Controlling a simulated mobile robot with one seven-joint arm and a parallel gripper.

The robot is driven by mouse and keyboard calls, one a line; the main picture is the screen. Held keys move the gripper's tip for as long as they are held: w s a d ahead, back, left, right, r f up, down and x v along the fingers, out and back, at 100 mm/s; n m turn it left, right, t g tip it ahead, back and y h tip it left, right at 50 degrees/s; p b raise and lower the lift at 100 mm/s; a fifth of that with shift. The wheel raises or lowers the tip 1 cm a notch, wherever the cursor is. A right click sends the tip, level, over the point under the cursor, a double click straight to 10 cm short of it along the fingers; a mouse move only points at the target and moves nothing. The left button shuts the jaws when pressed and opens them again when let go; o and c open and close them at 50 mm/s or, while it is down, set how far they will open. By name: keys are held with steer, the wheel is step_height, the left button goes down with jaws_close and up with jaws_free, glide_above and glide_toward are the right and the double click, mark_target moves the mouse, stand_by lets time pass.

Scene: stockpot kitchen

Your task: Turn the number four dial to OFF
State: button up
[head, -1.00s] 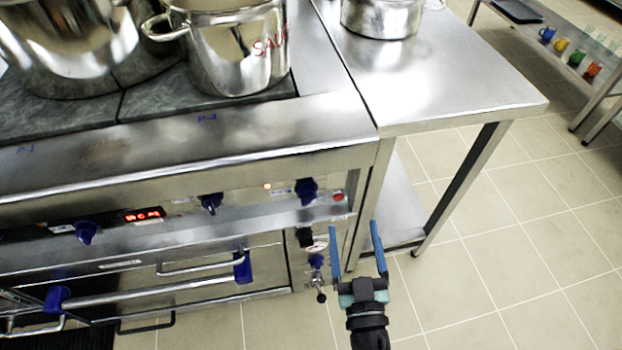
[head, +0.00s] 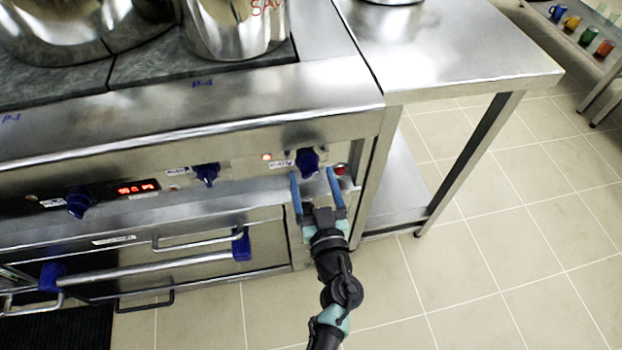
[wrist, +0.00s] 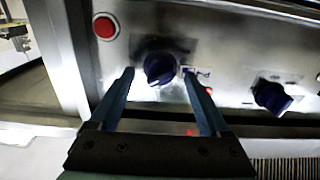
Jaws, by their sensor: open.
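The rightmost blue dial (head: 307,161) is on the front panel of the steel range, beside a small label I cannot read. It also shows in the wrist view (wrist: 160,68), where its pointer slants. The stovetop mark above this side reads P-4. My gripper (head: 312,174) is open, its blue fingertips just below and in front of this dial. In the wrist view my gripper's fingers (wrist: 158,74) frame the dial, one on each side, with gaps visible; nothing is held.
A red button (head: 340,169) sits right of the dial. Another blue dial (head: 207,174) and a third (head: 79,202) lie left, near a red display (head: 137,188). Oven handles (head: 160,279) protrude below. A steel table (head: 450,60) stands right; open floor lies in front.

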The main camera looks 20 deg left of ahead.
steer(key=shift+x, duration=0.85)
jaws_close()
steer(key=shift+n, duration=0.3)
steer(key=n+p, duration=0.1)
steer(key=n, duration=0.3)
steer(key=shift+n, duration=0.3)
steer(key=n+p, duration=0.1)
steer(key=n, duration=0.4)
steer(key=shift+n, duration=0.4)
